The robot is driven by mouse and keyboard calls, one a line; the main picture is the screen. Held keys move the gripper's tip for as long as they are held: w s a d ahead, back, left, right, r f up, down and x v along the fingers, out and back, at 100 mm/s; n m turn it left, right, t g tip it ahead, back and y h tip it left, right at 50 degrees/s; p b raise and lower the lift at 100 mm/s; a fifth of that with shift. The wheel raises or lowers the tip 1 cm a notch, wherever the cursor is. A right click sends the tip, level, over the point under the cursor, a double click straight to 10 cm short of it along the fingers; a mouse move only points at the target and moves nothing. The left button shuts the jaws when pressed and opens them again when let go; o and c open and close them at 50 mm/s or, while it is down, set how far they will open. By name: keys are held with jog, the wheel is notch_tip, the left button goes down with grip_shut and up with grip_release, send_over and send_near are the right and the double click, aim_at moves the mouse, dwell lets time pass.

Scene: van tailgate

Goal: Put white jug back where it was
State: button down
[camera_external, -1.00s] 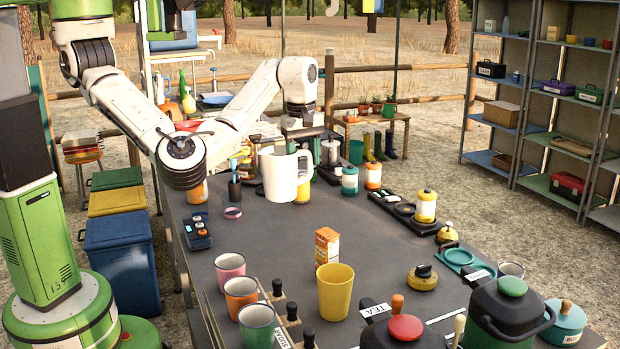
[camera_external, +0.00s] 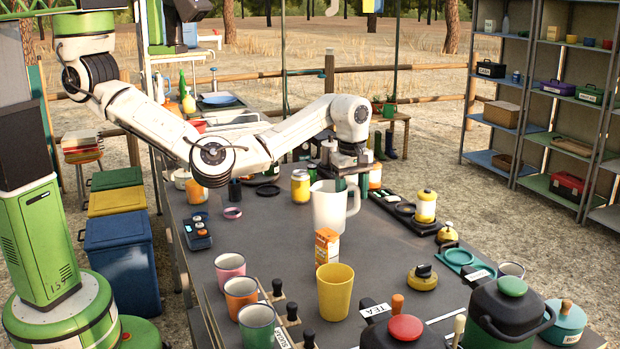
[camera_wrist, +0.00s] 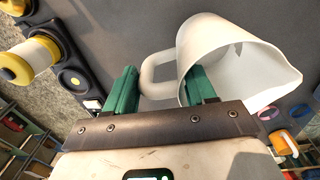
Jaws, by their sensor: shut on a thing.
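The white jug (camera_external: 329,208) is upright at the middle of the dark table (camera_external: 270,235), behind a small orange-and-white carton (camera_external: 327,246) that covers part of its lower edge. My gripper (camera_external: 346,182) comes down on the jug's top, on the handle side, and is shut on it. In the wrist view the jug (camera_wrist: 235,62) shows its open mouth and its handle; the handle lies between the green fingers of my gripper (camera_wrist: 160,90). I cannot tell whether the jug's base touches the table.
A yellow cup (camera_external: 335,292) stands nearer the camera. A black tray with a yellow-and-white canister (camera_external: 426,206) lies to the right of the jug, and a yellow-lidded jar (camera_external: 300,186) stands behind left. The table left of the carton is largely clear.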

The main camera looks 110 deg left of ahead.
aim_at(353, 212)
jog(key=shift+w+f, duration=0.2)
jog(key=shift+f+p, duration=0.3)
jog(key=shift+f, duration=1.2)
jog(key=shift+f, duration=0.2)
jog(key=shift+c, duration=1.8)
grip_release()
jog(key=r, duration=1.2)
jog(key=shift+s+d+r, duration=0.2)
